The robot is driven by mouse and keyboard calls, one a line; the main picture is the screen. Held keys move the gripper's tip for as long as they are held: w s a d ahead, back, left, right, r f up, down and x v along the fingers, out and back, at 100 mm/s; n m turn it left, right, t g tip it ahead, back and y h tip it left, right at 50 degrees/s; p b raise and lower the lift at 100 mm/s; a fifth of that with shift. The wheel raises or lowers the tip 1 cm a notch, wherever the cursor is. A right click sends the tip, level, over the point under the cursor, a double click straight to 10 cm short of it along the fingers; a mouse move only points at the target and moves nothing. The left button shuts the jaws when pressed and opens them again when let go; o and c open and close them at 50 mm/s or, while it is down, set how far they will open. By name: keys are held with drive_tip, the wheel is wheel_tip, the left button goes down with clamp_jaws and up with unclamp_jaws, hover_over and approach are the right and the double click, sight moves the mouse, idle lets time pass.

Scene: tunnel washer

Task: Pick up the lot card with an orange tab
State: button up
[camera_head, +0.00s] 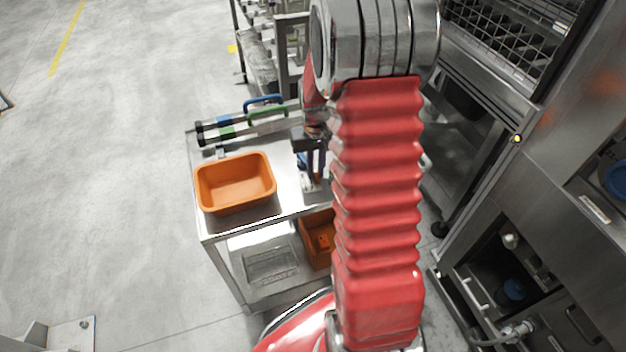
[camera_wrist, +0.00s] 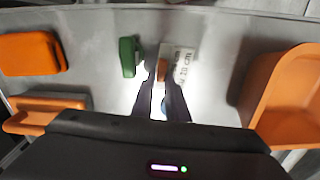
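The lot card (camera_wrist: 184,66), pale with dark print, lies on the steel cart top in the wrist view. Its small orange tab (camera_wrist: 162,70) is at its left side, between my fingertips. My gripper (camera_wrist: 160,72) reaches down to the tab with a narrow gap between its dark fingers; whether they press on the tab I cannot tell. In the head view my gripper (camera_head: 309,178) points down at the cart top, right of the orange bin, with a bit of pale card (camera_head: 306,185) by its tips. My arm hides part of this area.
An orange bin (camera_head: 235,183) stands on the steel cart (camera_head: 215,231), and another orange bin (camera_head: 318,240) is on its lower shelf. A green object (camera_wrist: 128,57) lies left of the fingers. Machine cabinets (camera_head: 575,150) stand right. Open floor (camera_head: 110,180) is left.

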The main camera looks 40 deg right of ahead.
clamp_jaws()
wheel_tip(320, 180, up, 28)
idle(0.8)
idle(0.5)
